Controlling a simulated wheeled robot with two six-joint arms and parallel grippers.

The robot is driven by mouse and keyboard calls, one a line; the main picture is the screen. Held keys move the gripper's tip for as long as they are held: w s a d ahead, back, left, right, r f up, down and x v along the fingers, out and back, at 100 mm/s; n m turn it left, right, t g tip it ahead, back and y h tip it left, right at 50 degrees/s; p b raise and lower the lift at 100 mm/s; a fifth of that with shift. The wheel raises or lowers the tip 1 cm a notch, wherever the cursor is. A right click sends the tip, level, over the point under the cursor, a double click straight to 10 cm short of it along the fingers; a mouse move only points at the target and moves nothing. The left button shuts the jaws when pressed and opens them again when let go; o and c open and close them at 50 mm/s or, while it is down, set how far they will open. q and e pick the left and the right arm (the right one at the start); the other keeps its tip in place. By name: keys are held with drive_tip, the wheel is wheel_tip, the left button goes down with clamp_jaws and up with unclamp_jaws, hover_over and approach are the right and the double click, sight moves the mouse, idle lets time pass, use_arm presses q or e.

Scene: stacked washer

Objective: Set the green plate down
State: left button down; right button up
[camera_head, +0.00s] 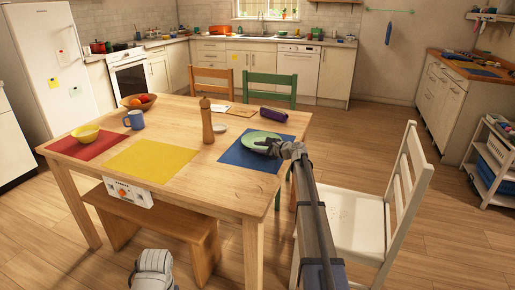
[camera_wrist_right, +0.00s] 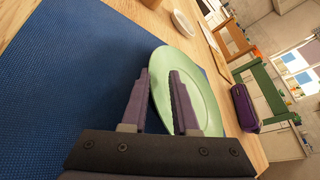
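The light green plate (camera_head: 257,138) is on the blue mat (camera_head: 233,156) at the table's right side. It also shows in the right wrist view (camera_wrist_right: 200,95), its near rim between my fingers. My right gripper (camera_head: 274,147) is at the plate's near right edge. In the right wrist view its two purple-grey fingers (camera_wrist_right: 160,75) stand apart, one beside the rim and one in front of the plate's face; I see no firm grip. The plate's underside is hidden. My left gripper is not in view; only a pale grey part of mine shows at the bottom.
A pepper mill (camera_head: 207,121), a small white dish (camera_head: 219,128) and a purple case (camera_head: 273,114) stand near the plate. A yellow mat (camera_head: 150,162) and a red mat with a yellow bowl (camera_head: 86,133) lie left. A white chair (camera_head: 365,215) stands at the right.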

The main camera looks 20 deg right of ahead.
drive_tip(key=shift+s+f, duration=0.2)
drive_tip(key=shift+s, duration=0.05)
drive_tip(key=shift+s+d, duration=0.1)
drive_tip(key=shift+s, duration=0.15)
drive_tip(key=p+v, duration=0.1)
drive_tip(key=v, duration=0.1)
drive_tip(key=p+v, duration=0.1)
drive_tip(key=v, duration=0.4)
drive_tip(key=shift+r+p, duration=0.35)
drive_tip(key=shift+p, duration=0.05)
